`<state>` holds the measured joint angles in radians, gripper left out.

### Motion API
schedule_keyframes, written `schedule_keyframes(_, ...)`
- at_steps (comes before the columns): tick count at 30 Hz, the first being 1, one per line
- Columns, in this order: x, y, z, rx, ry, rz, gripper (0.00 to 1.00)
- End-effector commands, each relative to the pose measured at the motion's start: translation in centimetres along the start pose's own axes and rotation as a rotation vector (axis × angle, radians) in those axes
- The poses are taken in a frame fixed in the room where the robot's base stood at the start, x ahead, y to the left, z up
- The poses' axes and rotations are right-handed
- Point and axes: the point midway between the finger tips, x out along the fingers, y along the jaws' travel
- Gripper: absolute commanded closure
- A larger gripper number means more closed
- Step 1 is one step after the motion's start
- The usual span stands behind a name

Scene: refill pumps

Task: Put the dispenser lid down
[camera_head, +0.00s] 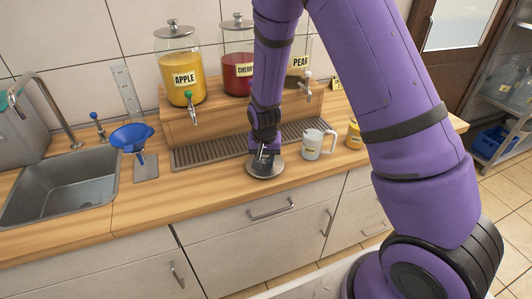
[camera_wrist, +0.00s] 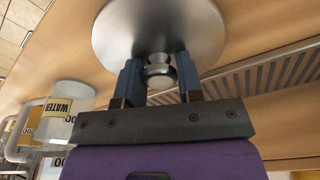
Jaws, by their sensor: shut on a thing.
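The dispenser lid (camera_head: 265,170) is a round silver metal disc with a small knob. It is at the counter's front part, before the drip tray; I cannot tell whether it touches the wood. My gripper (camera_head: 264,153) points down above it and is shut on the knob. In the wrist view my gripper's fingers (camera_wrist: 159,80) stand on both sides of the knob, and the lid (camera_wrist: 155,25) fills the top middle. The pear dispenser (camera_head: 298,75) is at the back right, its top hidden by my arm. The apple (camera_head: 180,65) and cherry (camera_head: 235,60) dispensers have lids on.
A yellow container (camera_head: 354,136) is farther right. The drip tray (camera_head: 205,152) lies behind. A blue funnel (camera_head: 132,135) and sink (camera_head: 62,187) are left. Counter (camera_head: 200,188) left of the lid is clear.

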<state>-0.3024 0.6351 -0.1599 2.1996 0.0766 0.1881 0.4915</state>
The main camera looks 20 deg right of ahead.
Motion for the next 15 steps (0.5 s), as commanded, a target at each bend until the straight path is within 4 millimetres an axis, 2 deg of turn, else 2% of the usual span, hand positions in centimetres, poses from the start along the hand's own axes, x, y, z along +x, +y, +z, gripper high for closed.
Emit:
schedule_keyframes(11,0.42,-0.05,0.13,0.0,0.001,-0.001,0.9)
schedule_keyframes(12,0.43,-0.05,0.13,0.0,0.001,-0.001,0.61)
schedule_keyframes(15,0.41,-0.05,0.12,0.0,0.001,-0.001,0.4)
